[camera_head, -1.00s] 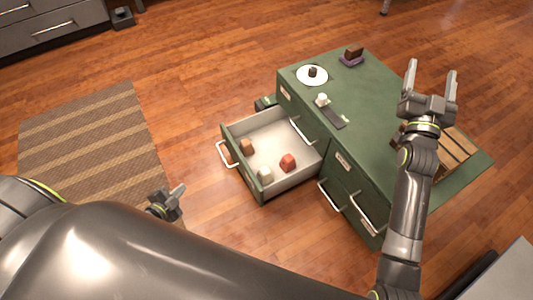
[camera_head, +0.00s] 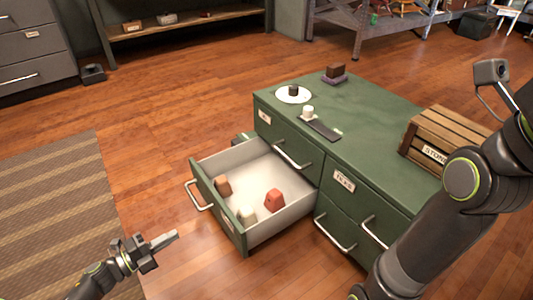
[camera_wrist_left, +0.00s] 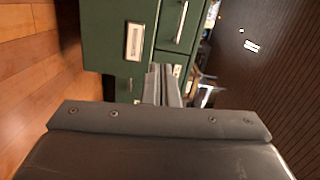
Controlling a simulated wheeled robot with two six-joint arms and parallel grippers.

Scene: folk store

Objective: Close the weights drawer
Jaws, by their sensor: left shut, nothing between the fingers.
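The open drawer (camera_head: 217,221) sticks out to the left from the green cabinet (camera_head: 370,125). It has a white inside and a metal handle (camera_head: 198,196) on its front. A brown block (camera_head: 222,186), a white block (camera_head: 247,214) and a red block (camera_head: 274,200) are in it. My left gripper (camera_head: 174,237) is shut and empty, in front of the drawer and apart from it. In the left wrist view its closed fingers (camera_wrist_left: 161,72) point toward a green front with a label (camera_wrist_left: 134,42); I cannot tell which front this is. My right gripper is outside the picture.
A white plate (camera_head: 293,94), a dark tray (camera_head: 321,128) and a wooden crate (camera_head: 445,138) stand on the cabinet top. Other drawers (camera_head: 340,225) are shut. A striped mat (camera_head: 55,215) lies at the left, with bare floor between it and the cabinet.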

